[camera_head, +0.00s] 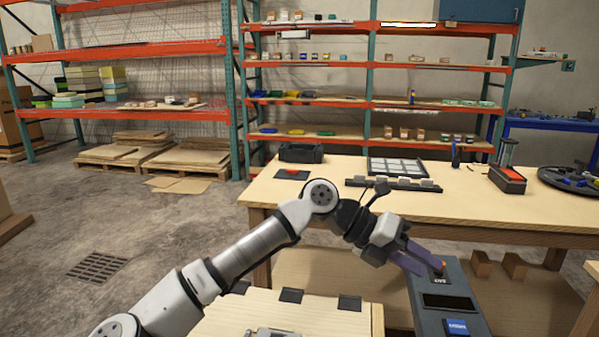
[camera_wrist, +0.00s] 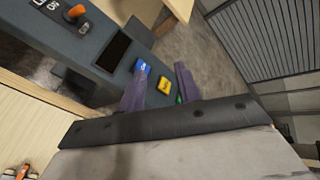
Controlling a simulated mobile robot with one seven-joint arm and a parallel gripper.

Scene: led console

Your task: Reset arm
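My gripper (camera_head: 431,268) has two purple fingers and hangs over the upper end of a dark blue-grey console (camera_head: 468,321). In the wrist view the fingers of my gripper (camera_wrist: 161,70) are spread apart with nothing between them. The console (camera_wrist: 75,45) there bears an orange knob or lever (camera_wrist: 75,12), a dark screen (camera_wrist: 113,50), a blue button (camera_wrist: 143,68) and a yellow button (camera_wrist: 164,86). A green spot shows beside the right finger. In the head view the blue button (camera_head: 456,328) lies near the bottom edge. Whether the fingers touch the console is unclear.
A wooden table (camera_head: 480,213) behind my arm holds a grid tray (camera_head: 396,167), a dark bin (camera_head: 301,152) and a round black tray (camera_head: 575,182). A lower wooden surface (camera_head: 235,318) lies beneath my arm. Shelves (camera_head: 370,98) stand behind. Floor at left is mostly clear.

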